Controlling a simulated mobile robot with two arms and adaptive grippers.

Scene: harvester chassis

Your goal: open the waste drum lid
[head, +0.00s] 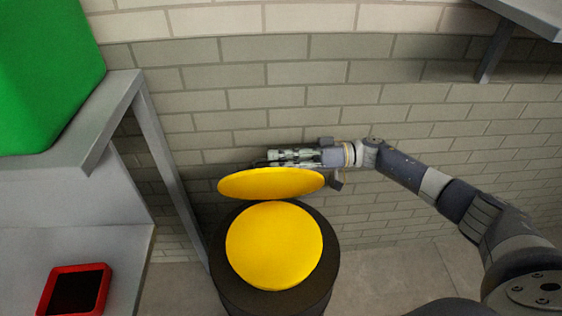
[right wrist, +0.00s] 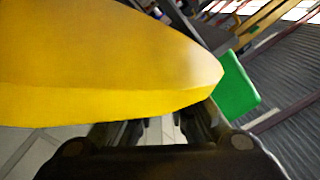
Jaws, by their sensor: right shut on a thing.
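The waste drum (head: 224,283) is a dark round drum on the floor against the brick wall, with a yellow round face (head: 274,245) on its top. A yellow lid (head: 270,183) stands raised and tilted at the drum's back rim, seen nearly edge-on. My right gripper (head: 272,161) reaches in from the right behind the lid and is shut on it. Its fingertips are partly hidden by the lid. In the right wrist view the yellow lid (right wrist: 100,65) fills the upper left, with the gripper fingers (right wrist: 160,130) under its edge. My left gripper is not in view.
A grey shelf unit (head: 152,150) stands close left of the drum, with a green bin (head: 45,70) on top and a red tray (head: 75,290) lower down. The brick wall is just behind the lid. A grey shelf (head: 530,15) juts out upper right. Floor right of the drum is clear.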

